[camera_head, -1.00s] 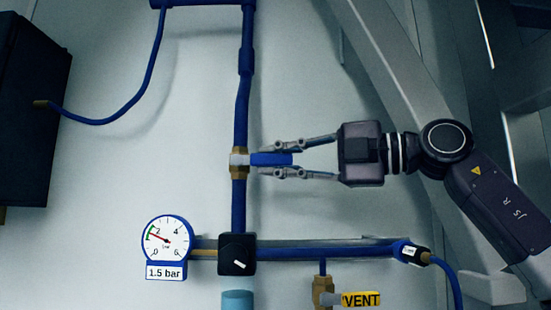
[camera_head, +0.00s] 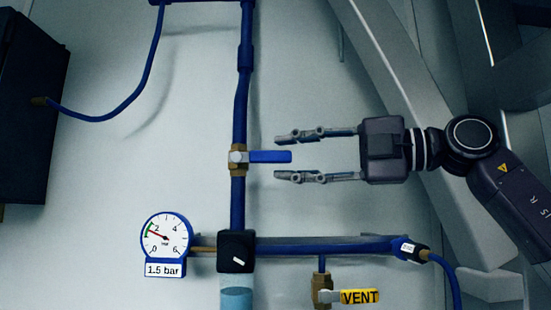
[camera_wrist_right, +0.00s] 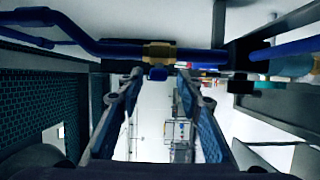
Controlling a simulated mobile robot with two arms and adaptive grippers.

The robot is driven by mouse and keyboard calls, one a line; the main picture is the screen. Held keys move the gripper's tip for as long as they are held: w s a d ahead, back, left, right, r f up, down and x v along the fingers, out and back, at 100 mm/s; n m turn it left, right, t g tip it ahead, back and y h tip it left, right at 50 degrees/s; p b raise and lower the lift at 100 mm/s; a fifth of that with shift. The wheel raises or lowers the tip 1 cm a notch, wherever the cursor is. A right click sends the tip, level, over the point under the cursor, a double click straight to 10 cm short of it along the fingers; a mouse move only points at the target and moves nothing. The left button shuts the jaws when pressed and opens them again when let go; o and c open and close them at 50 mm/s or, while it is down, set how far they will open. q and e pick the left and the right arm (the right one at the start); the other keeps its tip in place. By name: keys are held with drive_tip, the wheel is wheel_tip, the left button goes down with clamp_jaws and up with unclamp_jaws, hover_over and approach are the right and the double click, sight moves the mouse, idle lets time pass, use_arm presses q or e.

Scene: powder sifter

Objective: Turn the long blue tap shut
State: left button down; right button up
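The long blue tap handle (camera_head: 270,157) sticks out to the right from a brass valve (camera_head: 238,160) on the vertical blue pipe. The handle lies level, across the pipe. It also shows end-on in the right wrist view (camera_wrist_right: 158,74), below the brass valve body (camera_wrist_right: 159,52). My right gripper (camera_head: 276,157) is open, with one finger above the handle's end and one below it, and a visible gap to each. It holds nothing. My left gripper is not in view.
A pressure gauge (camera_head: 166,238) labelled 1.5 bar stands lower left, beside a black knob block (camera_head: 237,251). A horizontal blue pipe (camera_head: 330,250) runs below my right gripper. A yellow VENT tap (camera_head: 360,297) hangs under it. A dark box (camera_head: 28,110) is at the left.

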drive_tip(key=v, duration=0.8)
drive_tip(key=shift+d, duration=0.35)
drive_tip(key=shift+s, duration=0.15)
